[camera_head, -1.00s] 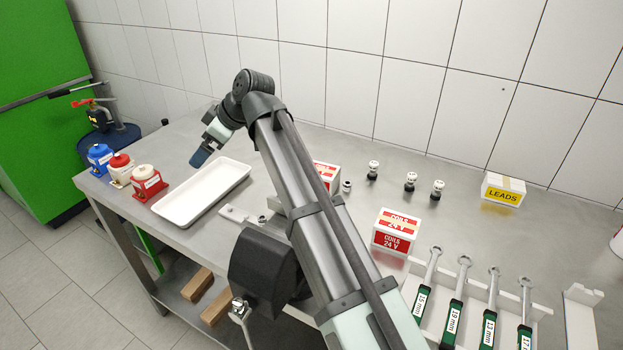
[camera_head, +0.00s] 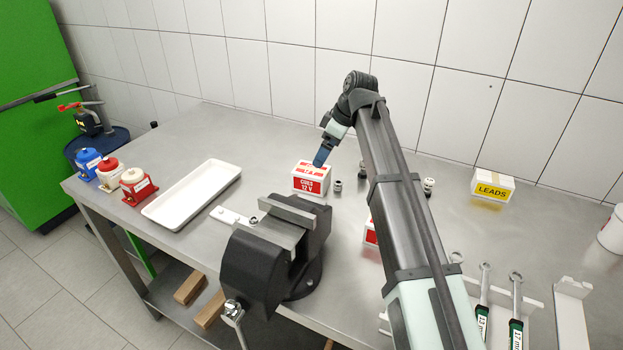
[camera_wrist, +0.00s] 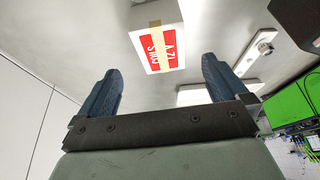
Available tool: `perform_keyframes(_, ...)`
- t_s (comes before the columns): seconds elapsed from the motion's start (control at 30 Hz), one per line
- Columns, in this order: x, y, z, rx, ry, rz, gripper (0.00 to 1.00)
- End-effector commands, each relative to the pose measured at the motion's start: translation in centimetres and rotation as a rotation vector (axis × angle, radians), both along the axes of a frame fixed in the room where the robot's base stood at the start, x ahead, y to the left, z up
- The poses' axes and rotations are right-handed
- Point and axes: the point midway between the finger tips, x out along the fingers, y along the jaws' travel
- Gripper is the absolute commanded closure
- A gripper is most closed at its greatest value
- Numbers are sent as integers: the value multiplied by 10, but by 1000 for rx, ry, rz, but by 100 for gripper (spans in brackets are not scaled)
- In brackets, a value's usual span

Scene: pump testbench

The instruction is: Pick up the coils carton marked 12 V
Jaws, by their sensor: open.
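The coils carton marked 12 V (camera_head: 311,180) is a white box with red label panels, standing on the steel bench behind the vise. In the wrist view the carton (camera_wrist: 157,42) appears upside down, beyond and between the two fingers. My gripper (camera_head: 320,160) is above the carton's right part in the head view. In the wrist view my gripper (camera_wrist: 162,88) has its blue fingers wide apart with nothing between the tips. A second red and white carton (camera_head: 371,234) is mostly hidden behind my arm.
A black vise (camera_head: 270,255) stands in front of the carton. A white tray (camera_head: 192,195) lies to the left. A small fitting (camera_head: 337,186) stands close to the carton's right side. The yellow-labelled LEADS carton (camera_head: 492,186) is at the right.

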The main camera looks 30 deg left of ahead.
Motion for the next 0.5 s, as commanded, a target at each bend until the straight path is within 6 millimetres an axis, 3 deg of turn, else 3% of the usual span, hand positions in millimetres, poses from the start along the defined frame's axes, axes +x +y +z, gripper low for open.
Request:
perform_keyframes(0.3, -3, 21, -48, 0, 1, 1, 0)
perform_keyframes(0.5, -3, 26, -59, 2, -1, 1, 0)
